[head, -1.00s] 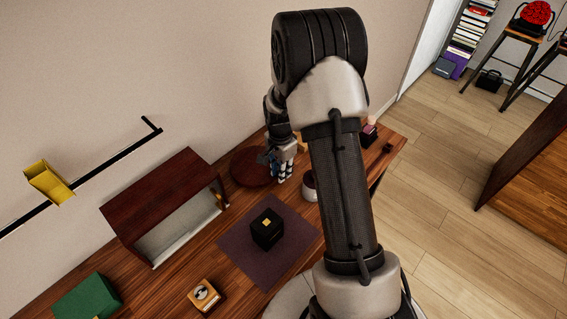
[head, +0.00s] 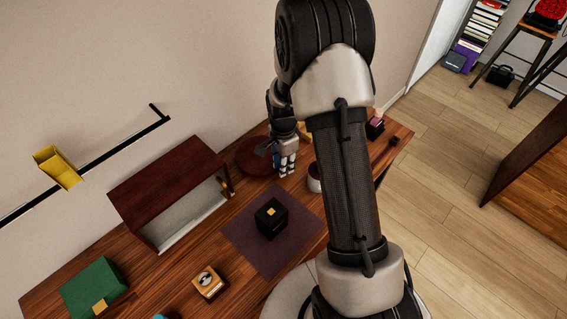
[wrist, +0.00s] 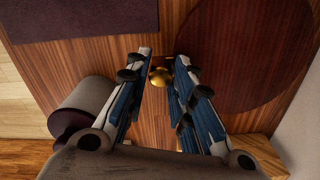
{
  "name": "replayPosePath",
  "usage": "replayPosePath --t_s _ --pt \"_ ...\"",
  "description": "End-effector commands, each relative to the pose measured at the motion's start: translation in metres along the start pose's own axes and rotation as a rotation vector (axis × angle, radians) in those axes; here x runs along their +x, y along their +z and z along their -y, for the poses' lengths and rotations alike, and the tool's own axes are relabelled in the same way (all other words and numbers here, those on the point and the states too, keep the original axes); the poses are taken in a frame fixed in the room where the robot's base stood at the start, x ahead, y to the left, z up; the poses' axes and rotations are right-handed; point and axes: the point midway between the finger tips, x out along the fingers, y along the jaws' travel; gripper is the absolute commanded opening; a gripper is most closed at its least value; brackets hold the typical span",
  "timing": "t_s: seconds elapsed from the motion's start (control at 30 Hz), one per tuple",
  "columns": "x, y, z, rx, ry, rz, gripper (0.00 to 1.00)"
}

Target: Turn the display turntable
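The turntable is a round dark red disc (head: 252,158) on the wooden table near the wall. It fills the upper right of the wrist view (wrist: 245,45). My gripper (head: 284,174) is over the table at the disc's right edge. In the wrist view my gripper (wrist: 164,62) has its two blue-and-white fingers apart. A small gold knob (wrist: 159,76) shows between the fingertips, just outside the disc's edge. I see narrow gaps beside the knob, but cannot tell whether it joins the turntable. My arm partly covers this area in the head view.
A whitish cup-like object (head: 314,178) stands close to the gripper on its right. A black box (head: 271,224) sits on a purple mat (head: 245,238). A dark red open cabinet (head: 165,178) stands left of the disc. A yellow holder (head: 57,168) hangs on a wall rail.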

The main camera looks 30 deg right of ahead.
Motion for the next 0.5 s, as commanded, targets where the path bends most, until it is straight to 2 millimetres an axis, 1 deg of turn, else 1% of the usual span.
replayPosePath --t_s 0.03,0.2,0.5 --pt "0.0001 0.0 -0.0001 0.0 0.0 0.0 0.28" --pt "0.0 0.0 0.0 0.0 0.0 0.0 0.39" --pt "-0.0004 -0.0001 0.0002 0.0 0.0 0.0 0.4"
